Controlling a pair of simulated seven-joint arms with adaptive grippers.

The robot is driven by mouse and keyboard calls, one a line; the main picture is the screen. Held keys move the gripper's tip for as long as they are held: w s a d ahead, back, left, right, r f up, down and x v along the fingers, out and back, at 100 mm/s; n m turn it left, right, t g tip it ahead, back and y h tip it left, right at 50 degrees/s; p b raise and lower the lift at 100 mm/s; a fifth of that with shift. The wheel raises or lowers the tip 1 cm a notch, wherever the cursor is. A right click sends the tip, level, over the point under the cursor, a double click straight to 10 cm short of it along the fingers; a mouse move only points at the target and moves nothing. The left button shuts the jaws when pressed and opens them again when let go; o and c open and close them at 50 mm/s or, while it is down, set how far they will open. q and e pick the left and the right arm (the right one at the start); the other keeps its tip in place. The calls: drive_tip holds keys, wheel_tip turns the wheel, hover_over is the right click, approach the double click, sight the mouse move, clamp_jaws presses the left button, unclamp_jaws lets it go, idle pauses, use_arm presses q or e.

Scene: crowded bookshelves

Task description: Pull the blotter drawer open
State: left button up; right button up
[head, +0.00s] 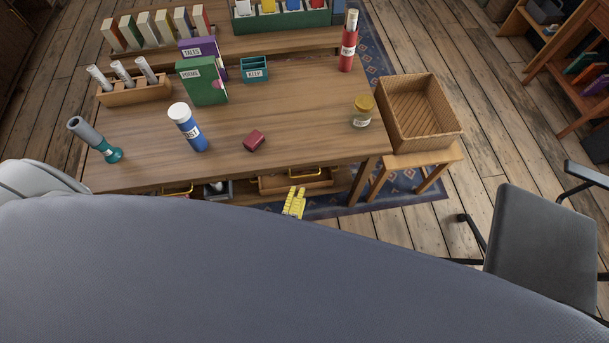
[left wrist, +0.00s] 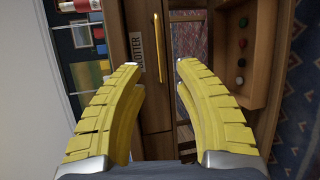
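The blotter drawer (left wrist: 151,108) has a brown wooden front with a white label reading BLOTTER and a yellow bar handle (left wrist: 157,40) in the left wrist view. Its front looks closed. My left gripper (left wrist: 158,67) is open and empty, with its yellow ribbed fingers on either side of the handle in the picture. I cannot tell whether they touch the drawer front. In the head view the left gripper (head: 294,203) is just in front of the desk edge, below a yellow handle (head: 306,172). The right gripper is not in view.
The desk (head: 320,115) holds a red block (head: 254,140), a blue bottle (head: 188,128), a jar (head: 362,111) and books. A wicker basket (head: 455,130) stands to the right on a stool.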

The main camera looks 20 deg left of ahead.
sight(304, 175)
use_arm(q)
drive_tip(key=w, duration=0.3)
drive_tip(key=w+f, duration=0.1)
drive_tip(key=w, duration=0.5)
drive_tip(key=shift+a+f, duration=0.15)
drive_tip(key=shift+f, duration=0.2)
drive_tip(key=shift+c, duration=0.3)
clamp_jaws()
drive_tip(key=shift+s, duration=0.1)
